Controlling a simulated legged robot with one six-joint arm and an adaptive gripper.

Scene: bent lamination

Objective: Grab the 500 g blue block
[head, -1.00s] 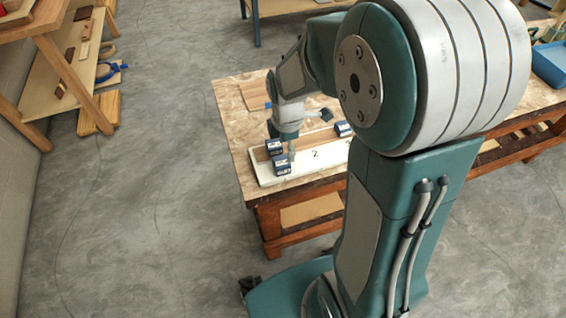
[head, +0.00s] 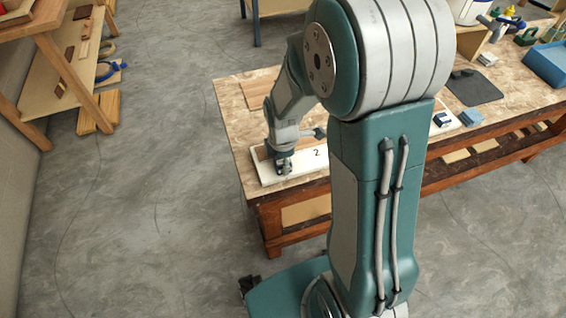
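My gripper (head: 284,168) points down at the left end of a white board (head: 300,168) marked "2". The gripper and wrist cover most of that end, and no blue block shows clearly there now. It is too small to tell whether the fingers are open or shut, or hold anything. A small dark blue block with a pale top (head: 443,119) sits farther right on a white surface, past my arm. Its weight marking is not readable.
The wooden workbench (head: 228,100) carries the board. A lighter blue block (head: 471,117), a dark mat (head: 474,88) and a blue tray (head: 550,64) are on its right part. My arm hides the bench's middle. A wooden shelf (head: 65,80) stands at left; the floor between is clear.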

